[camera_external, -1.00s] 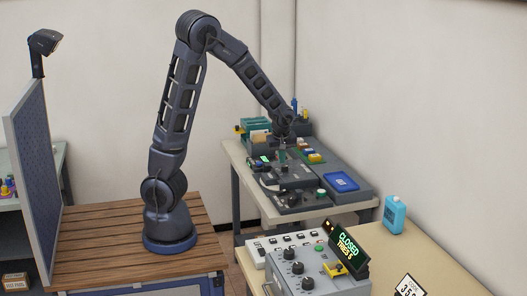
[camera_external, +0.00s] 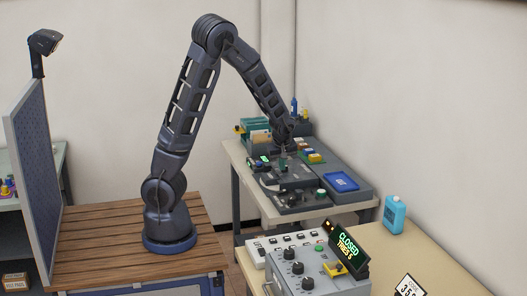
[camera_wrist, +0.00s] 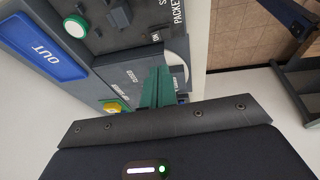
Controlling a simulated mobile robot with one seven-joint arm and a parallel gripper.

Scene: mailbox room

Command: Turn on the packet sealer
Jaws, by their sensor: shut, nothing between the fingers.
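The packet sealer (camera_external: 293,201) is a dark grey unit at the front of the far bench. In the wrist view, part of its "PACKET S…" label (camera_wrist: 177,14) shows at the top.
A blue OUT tray (camera_external: 341,182) lies right of the sealer. Small coloured blocks (camera_external: 314,157) and a green lit display (camera_external: 264,158) stand near my gripper. In front is a grey control box (camera_external: 297,270) with knobs and a CLOSED sign (camera_external: 349,250). A blue bottle (camera_external: 394,214) stands at the right.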

